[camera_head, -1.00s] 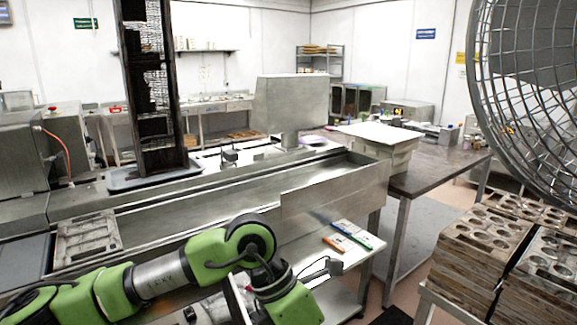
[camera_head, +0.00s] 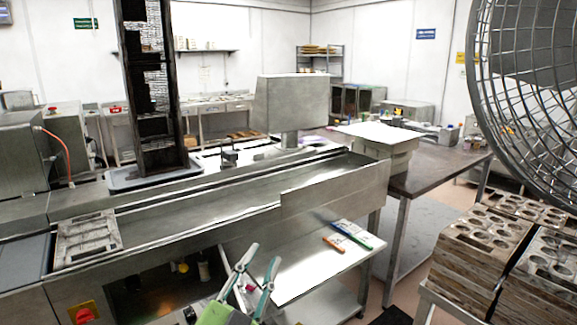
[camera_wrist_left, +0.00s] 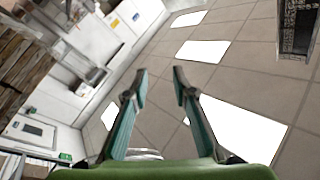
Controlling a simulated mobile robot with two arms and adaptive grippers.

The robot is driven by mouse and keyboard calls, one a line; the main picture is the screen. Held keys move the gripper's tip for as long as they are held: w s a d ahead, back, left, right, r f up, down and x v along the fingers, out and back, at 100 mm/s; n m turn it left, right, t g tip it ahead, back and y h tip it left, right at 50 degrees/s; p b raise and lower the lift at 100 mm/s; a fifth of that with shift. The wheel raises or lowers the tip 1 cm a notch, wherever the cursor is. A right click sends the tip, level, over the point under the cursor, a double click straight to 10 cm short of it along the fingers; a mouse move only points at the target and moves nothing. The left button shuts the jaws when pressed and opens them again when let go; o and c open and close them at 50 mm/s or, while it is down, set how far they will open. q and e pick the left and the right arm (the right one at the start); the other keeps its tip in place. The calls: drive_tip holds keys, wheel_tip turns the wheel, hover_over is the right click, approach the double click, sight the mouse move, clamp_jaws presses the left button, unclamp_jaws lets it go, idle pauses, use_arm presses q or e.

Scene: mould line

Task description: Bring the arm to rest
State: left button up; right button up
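My left gripper (camera_head: 264,254) is at the bottom middle of the head view, in front of the metal line and beside the low shelf. Its fingers point up and stand apart with nothing between them. In the left wrist view the same gripper (camera_wrist_left: 160,75) is open and empty, facing the ceiling panels. Most of my left arm is below the picture in the head view. My right gripper does not show.
The metal trough (camera_head: 220,190) runs across in front, with a mould tray (camera_head: 88,240) at its left. A low shelf (camera_head: 305,268) holds two small packs. Wooden mould stacks (camera_head: 470,255) and a fan cage (camera_head: 530,100) stand at right. A red button (camera_head: 84,315) is low left.

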use_arm(q)
drive_tip(key=s+a+f+n+g+y, duration=0.35)
drive_tip(key=a+f, duration=0.25)
drive_tip(key=f, duration=0.5)
drive_tip(key=s+a+f+n+g+y, duration=0.25)
drive_tip(key=s+a+f+g, duration=0.2)
drive_tip(key=f, duration=0.65)
drive_tip(key=s+a+f+n+g, duration=0.1)
drive_tip(key=s+a+f+g, duration=0.2)
drive_tip(key=s, duration=0.4)
drive_tip(key=s+f+g, duration=0.2)
drive_tip(key=s+f, duration=0.3)
drive_tip(key=s, duration=0.2)
drive_tip(key=s+a+f+n+g, duration=0.1)
drive_tip(key=s+a+f+g, duration=0.15)
drive_tip(key=s+f, duration=0.35)
wheel_tip(320, 180, down, 29)
drive_tip(key=s+g+b, duration=0.2)
drive_tip(key=b, duration=0.3)
drive_tip(key=s+a+f+b, duration=0.1)
drive_tip(key=s+f+b, duration=0.1)
drive_tip(key=s+f, duration=0.6)
drive_tip(key=s+a+f+g+b, duration=0.1)
drive_tip(key=s+f+b, duration=0.2)
drive_tip(key=s+f, duration=0.6)
wheel_tip(320, 180, down, 5)
drive_tip(key=shift+s+a+m, duration=0.15)
drive_tip(key=shift+s+m, duration=0.05)
drive_tip(key=shift+m, duration=0.1)
